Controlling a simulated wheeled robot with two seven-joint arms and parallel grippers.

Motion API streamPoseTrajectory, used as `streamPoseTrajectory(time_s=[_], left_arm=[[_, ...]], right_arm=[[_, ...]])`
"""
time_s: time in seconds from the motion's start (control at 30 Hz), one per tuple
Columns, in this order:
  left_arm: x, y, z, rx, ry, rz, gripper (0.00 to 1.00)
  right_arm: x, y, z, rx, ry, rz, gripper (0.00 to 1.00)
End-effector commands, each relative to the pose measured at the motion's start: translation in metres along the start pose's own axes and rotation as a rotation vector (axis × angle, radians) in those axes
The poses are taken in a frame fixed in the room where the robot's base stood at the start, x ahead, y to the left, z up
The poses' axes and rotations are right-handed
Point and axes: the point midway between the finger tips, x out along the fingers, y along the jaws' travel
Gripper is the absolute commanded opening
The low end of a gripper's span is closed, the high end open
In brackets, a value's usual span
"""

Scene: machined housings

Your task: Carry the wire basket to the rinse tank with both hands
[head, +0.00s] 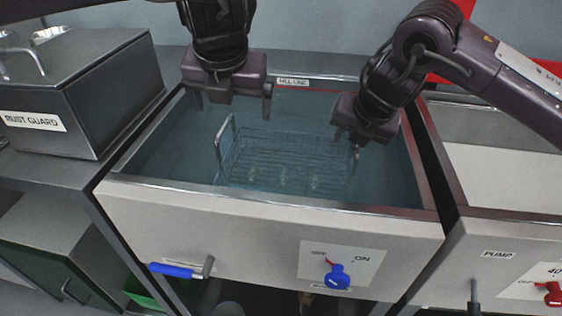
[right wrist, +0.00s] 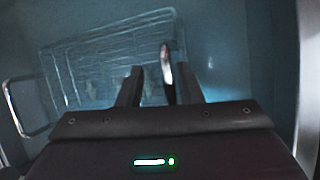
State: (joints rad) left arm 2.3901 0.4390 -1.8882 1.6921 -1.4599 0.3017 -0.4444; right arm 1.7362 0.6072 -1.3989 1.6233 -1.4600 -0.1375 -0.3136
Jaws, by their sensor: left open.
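The wire basket (head: 290,157) sits low in a water-filled tank (head: 270,198), with a few pale blurred parts in it. Its left handle (head: 224,142) stands up above the mesh. My left gripper (head: 233,108) is open and empty, above the tank and over the left handle, apart from it. My right gripper (head: 347,147) is over the basket's right end. In the right wrist view its fingers (right wrist: 157,88) are apart, with a bright upright piece (right wrist: 167,68), probably the right handle, showing between them. I cannot tell whether they touch it. No readable label names the rinse tank.
A grey box marked RUST GUARD (head: 75,92) stands at the left. A second basin (head: 500,180), with a PUMP panel, adjoins at the right. The tank front carries a blue lever (head: 178,270) and a blue OFF/ON knob (head: 337,277). The tank's rim surrounds the basket.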

Motion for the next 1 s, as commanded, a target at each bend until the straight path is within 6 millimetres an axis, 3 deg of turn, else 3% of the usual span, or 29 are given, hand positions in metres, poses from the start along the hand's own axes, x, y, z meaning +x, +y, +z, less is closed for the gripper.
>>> streamPoseTrajectory(time_s=[0.1,0.4,0.77,1.0], left_arm=[[0.0,0.0,0.0,0.0,0.0,0.0,0.96],[0.001,0.0,0.0,0.0,0.0,0.0,0.96],[0.001,0.0,0.0,0.0,0.0,0.0,0.96],[0.001,0.0,0.0,0.0,0.0,0.0,0.96]], right_arm=[[0.0,0.0,0.0,0.0,0.0,0.0,0.33],[0.0,0.0,0.0,0.0,0.0,0.0,0.69],[-0.006,0.0,0.001,-0.001,-0.002,0.0,0.69],[-0.043,0.0,0.002,-0.003,-0.008,0.001,0.69]])
